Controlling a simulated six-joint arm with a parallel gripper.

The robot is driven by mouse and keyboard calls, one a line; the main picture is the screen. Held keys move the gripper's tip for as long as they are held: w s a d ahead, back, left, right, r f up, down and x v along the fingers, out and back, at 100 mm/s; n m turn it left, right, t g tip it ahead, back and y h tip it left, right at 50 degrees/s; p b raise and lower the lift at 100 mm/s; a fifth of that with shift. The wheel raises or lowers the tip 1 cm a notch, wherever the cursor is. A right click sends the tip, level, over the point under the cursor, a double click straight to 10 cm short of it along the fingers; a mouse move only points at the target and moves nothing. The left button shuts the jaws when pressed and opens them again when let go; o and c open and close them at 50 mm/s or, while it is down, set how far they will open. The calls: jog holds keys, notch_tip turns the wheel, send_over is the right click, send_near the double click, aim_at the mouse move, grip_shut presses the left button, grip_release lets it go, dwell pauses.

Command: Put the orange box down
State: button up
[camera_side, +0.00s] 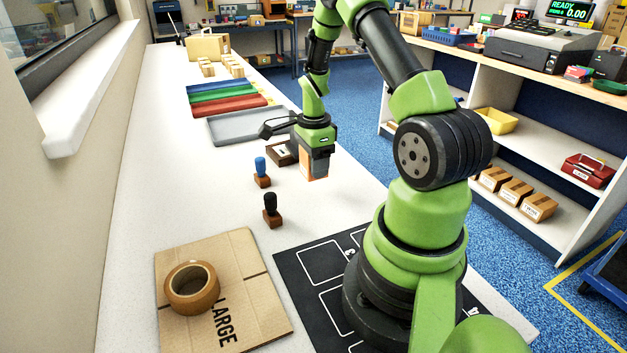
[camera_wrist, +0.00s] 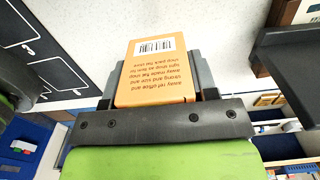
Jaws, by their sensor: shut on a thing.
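The orange box (camera_wrist: 155,80) is held between the jaws of my gripper (camera_wrist: 157,90) in the wrist view, with its barcode and printed text facing the camera. In the side view the orange box (camera_side: 314,166) hangs below my gripper (camera_side: 315,160), over the right part of the white bench (camera_side: 180,180). Whether its bottom touches the bench is hard to tell. My gripper is shut on it.
A brown tray (camera_side: 281,153) lies just left of my gripper. A blue-handled stamp (camera_side: 262,174) and a black-handled stamp (camera_side: 271,212) stand nearer. A grey tray (camera_side: 232,127) lies behind. A flat carton (camera_side: 245,270) bears a tape roll (camera_side: 191,287). A black mat (camera_side: 310,262) lies near my base.

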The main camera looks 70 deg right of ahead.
aim_at(313, 191)
jog(key=shift+f, duration=2.25)
jog(key=o, duration=1)
jog(key=shift+f, duration=0.15)
jog(key=shift+c, duration=0.2)
